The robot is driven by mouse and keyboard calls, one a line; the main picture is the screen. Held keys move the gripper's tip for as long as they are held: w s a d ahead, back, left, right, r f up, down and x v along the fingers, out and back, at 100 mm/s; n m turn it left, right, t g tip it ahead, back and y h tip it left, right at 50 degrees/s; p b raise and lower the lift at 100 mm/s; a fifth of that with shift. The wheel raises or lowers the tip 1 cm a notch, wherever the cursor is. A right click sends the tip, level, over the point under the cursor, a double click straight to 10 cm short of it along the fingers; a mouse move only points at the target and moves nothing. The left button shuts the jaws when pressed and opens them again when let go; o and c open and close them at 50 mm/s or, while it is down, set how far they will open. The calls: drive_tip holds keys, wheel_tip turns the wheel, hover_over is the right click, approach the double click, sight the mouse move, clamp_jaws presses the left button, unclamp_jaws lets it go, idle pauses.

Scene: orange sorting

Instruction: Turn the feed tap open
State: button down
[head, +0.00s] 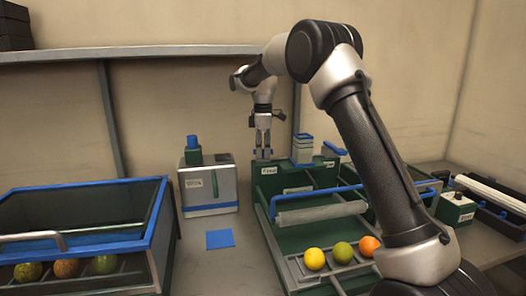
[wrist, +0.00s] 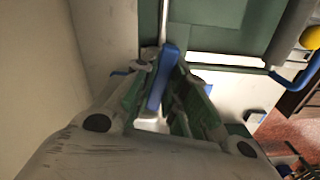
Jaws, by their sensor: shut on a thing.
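The feed tap shows in the wrist view as a blue lever (wrist: 163,77) between my two fingers. In the head view my gripper (head: 263,153) points straight down at the back left of the green sorting machine (head: 283,185), just above its small white label (head: 268,171). My gripper also shows in the wrist view (wrist: 168,85), with its fingers closed on the two sides of the blue lever. In the head view the fingers mostly hide the lever.
A yellow, a green and an orange fruit (head: 369,245) lie on the machine's front rack. A blue-rimmed bin (head: 80,186) with several fruits stands at left. A grey box (head: 208,188) and a flat blue square (head: 219,239) lie between. A shelf (head: 130,52) runs behind.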

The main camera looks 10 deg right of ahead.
drive_tip(key=shift+n, duration=1.2)
drive_tip(key=c, duration=1.4)
unclamp_jaws()
drive_tip(key=shift+c, duration=0.2)
wheel_tip(320, 180, up, 12)
